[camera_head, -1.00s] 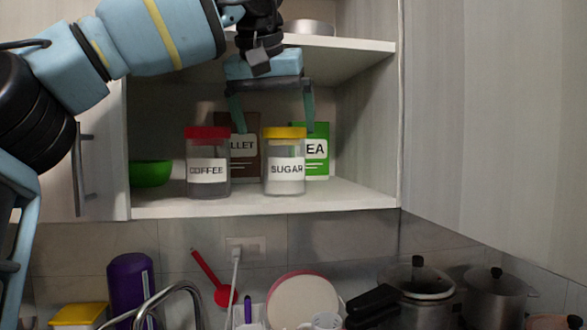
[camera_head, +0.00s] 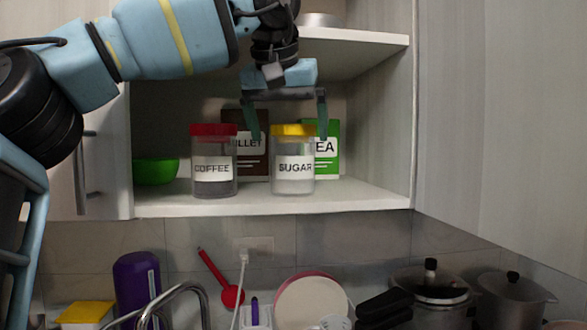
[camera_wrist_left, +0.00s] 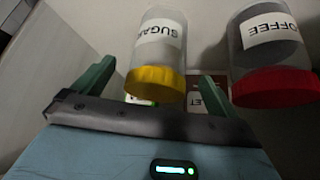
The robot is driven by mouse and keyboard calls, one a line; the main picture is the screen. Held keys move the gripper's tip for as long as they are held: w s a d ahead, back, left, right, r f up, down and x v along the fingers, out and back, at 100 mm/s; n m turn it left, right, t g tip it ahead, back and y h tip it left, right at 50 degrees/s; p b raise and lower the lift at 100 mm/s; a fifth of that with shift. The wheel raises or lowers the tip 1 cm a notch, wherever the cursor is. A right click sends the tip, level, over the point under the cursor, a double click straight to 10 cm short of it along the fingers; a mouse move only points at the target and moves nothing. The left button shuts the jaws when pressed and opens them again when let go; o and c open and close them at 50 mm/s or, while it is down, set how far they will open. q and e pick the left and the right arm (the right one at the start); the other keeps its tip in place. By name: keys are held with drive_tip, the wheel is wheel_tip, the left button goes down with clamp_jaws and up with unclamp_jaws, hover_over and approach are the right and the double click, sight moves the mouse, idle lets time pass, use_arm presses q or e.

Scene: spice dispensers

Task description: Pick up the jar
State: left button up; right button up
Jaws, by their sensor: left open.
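Two clear jars stand upright on the cupboard's lower shelf. The sugar jar (camera_head: 294,160) has a yellow lid, and the coffee jar (camera_head: 214,162) to its left has a red lid. My left gripper (camera_head: 288,122) is open and empty, with its fingers pointing down at about lid height. One finger is between the two jars and the other is at the right of the yellow lid. In the left wrist view, the sugar jar (camera_wrist_left: 160,55) lies ahead of the open fingers (camera_wrist_left: 160,82), with the coffee jar (camera_wrist_left: 268,50) beside it. My right gripper does not show.
A brown box (camera_head: 252,165) and a green tea box (camera_head: 328,160) stand behind the jars. A green bowl (camera_head: 155,172) is at the shelf's left. The upper shelf (camera_head: 365,42) is above. Pots (camera_head: 435,285) and a purple bottle (camera_head: 137,285) are below.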

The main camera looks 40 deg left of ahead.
sight(293, 165)
use_arm(q)
drive_tip(key=shift+x, duration=2.3)
drive_tip(key=shift+s, duration=0.1)
drive_tip(key=c, duration=1.5)
